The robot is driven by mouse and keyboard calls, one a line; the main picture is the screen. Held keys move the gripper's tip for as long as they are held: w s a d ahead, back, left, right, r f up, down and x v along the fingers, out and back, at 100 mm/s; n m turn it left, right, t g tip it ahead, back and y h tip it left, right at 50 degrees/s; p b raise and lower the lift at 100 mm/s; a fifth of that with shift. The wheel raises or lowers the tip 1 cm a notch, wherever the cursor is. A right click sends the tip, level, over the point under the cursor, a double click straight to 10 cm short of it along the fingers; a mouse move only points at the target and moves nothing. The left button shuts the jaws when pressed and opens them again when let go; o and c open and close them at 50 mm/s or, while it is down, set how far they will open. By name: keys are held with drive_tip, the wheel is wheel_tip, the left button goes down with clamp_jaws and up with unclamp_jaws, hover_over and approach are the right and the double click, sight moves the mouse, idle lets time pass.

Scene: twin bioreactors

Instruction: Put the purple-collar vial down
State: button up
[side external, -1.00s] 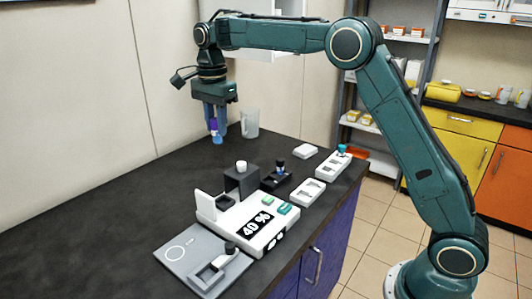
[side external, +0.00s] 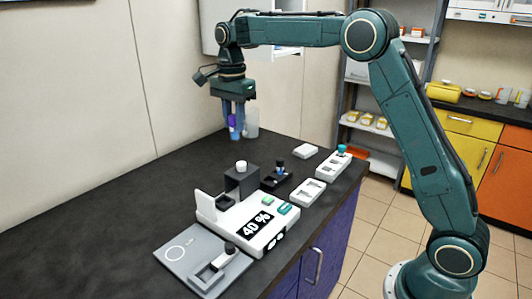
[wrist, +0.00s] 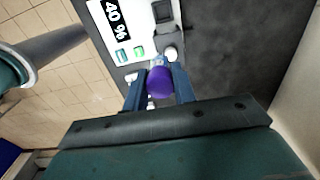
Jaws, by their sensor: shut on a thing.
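My gripper (side external: 233,119) is shut on the purple-collar vial (side external: 233,127) and holds it upright above the far part of the dark bench. The vial has a purple upper part and a pale blue lower end. In the wrist view the purple top of the vial (wrist: 160,82) sits between the two blue fingers of my gripper (wrist: 160,88). The vial's lower part is mostly hidden there. In the side view the vial overlaps the clear beaker's left edge; I cannot tell whether they touch.
A clear beaker (side external: 251,124) stands at the back. A white device reading 40 % (side external: 243,236), a dark block with a white knob (side external: 241,182), a black holder with a vial (side external: 277,178) and white racks (side external: 308,192) stand to the right and front. The bench's left (side external: 110,210) is clear.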

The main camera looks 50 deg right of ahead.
drive_tip(key=s+d+f, duration=0.1)
drive_tip(key=s+d, duration=0.5)
drive_tip(key=d, duration=0.4)
hover_over(304, 183)
drive_tip(key=s+a, duration=0.3)
drive_tip(key=a, duration=0.2)
wheel_tip(304, 183, down, 17)
drive_tip(key=shift+w, duration=0.15)
drive_tip(key=shift+a+f, duration=0.1)
drive_tip(key=shift+f, duration=2.1)
drive_tip(key=shift+f, duration=0.15)
drive_tip(key=o, duration=0.9)
drive_tip(key=shift+o, duration=0.2)
